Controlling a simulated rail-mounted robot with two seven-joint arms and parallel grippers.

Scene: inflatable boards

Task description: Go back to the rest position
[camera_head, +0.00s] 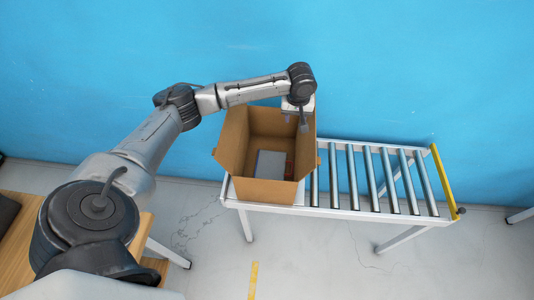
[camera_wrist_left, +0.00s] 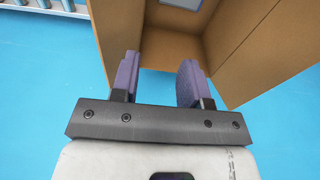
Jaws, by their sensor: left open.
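My left arm reaches in from the left in the head view, bending over the open cardboard box. My left gripper (camera_head: 303,122) hangs at the box's back right edge. In the left wrist view my left gripper (camera_wrist_left: 158,80) shows two purple-padded fingers spread apart with nothing between them. The cardboard box (camera_head: 232,138) stands open on the left end of the roller conveyor, and its wall (camera_wrist_left: 250,50) fills much of the wrist view. A grey-white flat item (camera_head: 270,164) lies inside the box, with something reddish beside it. My right gripper is not in view.
The roller conveyor (camera_head: 372,180) has bare rollers right of the box and a yellow end bar (camera_head: 445,181). A wooden table (camera_head: 22,235) stands at the lower left. A blue wall (camera_head: 400,60) rises behind. Grey floor lies open in front.

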